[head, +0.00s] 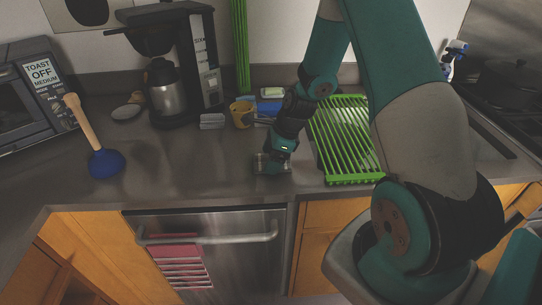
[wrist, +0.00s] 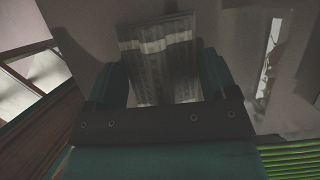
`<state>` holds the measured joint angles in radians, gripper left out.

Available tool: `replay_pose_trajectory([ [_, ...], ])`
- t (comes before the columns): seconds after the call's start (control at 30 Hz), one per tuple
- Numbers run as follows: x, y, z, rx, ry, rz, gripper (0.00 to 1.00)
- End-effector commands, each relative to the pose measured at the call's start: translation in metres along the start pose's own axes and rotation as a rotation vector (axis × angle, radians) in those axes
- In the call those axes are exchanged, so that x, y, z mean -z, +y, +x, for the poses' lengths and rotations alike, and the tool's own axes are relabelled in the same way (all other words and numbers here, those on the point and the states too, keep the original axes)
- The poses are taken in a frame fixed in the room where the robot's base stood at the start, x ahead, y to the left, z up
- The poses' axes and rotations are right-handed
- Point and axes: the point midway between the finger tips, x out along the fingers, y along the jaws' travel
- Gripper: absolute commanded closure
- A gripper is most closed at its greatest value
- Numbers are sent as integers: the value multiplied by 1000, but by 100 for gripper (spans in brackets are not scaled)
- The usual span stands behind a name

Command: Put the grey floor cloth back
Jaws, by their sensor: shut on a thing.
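My gripper (head: 276,158) is low over the front part of the counter, left of the green dish rack. In the wrist view, the fingers of my gripper (wrist: 162,85) stand either side of a grey striped cloth (wrist: 160,50) with a paler band across it. The gripper is shut on this cloth. In the head view, the cloth (head: 261,164) shows only as a small greyish patch at the fingertips. I cannot tell whether it touches the counter.
The green dish rack (head: 342,140) is close on the right. A yellow cup (head: 241,114), a blue sponge-like item (head: 269,108) and a pale grey folded item (head: 212,121) sit behind. A plunger (head: 105,163) stands at left; the counter between is clear.

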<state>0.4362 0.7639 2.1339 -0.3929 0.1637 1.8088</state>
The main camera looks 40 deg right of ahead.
Motion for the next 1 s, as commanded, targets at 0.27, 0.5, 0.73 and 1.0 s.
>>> replay_pose_trajectory([
  [0.27, 1, 0, 2, 0, 0, 0, 10],
  [0.5, 0, 0, 1, 0, 0, 0, 0],
  [0.73, 0, -1, -19, 4, -1, 1, 0],
  [1.0, 0, -1, -78, 7, -1, 0, 0],
])
